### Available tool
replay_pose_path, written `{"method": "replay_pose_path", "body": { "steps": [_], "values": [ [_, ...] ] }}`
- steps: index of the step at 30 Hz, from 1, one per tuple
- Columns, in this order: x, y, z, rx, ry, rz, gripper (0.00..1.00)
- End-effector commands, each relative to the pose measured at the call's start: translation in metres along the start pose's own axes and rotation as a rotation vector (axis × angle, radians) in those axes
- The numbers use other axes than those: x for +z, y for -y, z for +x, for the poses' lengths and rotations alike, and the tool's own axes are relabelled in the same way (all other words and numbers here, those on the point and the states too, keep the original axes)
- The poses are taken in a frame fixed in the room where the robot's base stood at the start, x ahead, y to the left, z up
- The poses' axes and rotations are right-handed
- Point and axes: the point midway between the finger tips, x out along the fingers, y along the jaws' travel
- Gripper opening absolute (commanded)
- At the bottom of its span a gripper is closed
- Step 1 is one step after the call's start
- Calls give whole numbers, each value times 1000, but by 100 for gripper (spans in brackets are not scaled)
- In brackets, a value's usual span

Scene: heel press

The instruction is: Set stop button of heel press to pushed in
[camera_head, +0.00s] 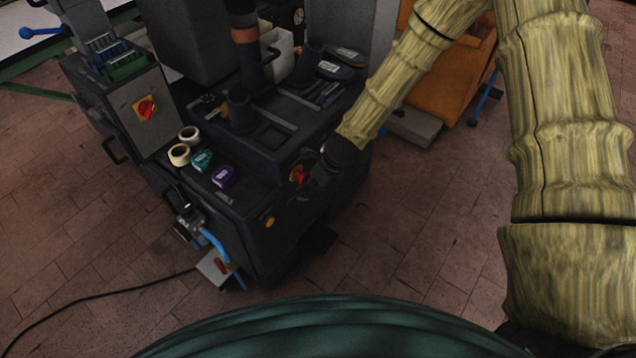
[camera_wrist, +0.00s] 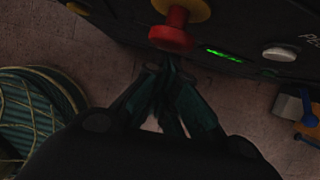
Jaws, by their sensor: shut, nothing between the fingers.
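The heel press (camera_head: 255,195) is a dark machine in the middle of the head view. Its stop button (camera_head: 300,177) is red on a yellow base on the front face. In the wrist view the red stop button (camera_wrist: 172,38) stands out from its yellow collar (camera_wrist: 190,8). My gripper (camera_head: 305,188) is at the front face beside the button. In the wrist view my gripper's fingertips (camera_wrist: 168,68) are together and empty, just below the button's red head. I cannot tell whether they touch it.
A green lit display (camera_wrist: 222,54) and a pale round button (camera_wrist: 280,54) are right of the stop button. A red and yellow switch (camera_head: 146,108) is on the left panel. Tape rolls (camera_head: 180,154) lie on top. A cable (camera_head: 100,290) crosses the brick floor.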

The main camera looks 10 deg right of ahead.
Motion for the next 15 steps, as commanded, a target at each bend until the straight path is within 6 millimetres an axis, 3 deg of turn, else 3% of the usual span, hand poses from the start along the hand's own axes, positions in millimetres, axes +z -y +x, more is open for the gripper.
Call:
{"method": "replay_pose_path", "body": {
  "steps": [15],
  "values": [
    [24,-1,9,0,3,-3,0]
  ]
}}
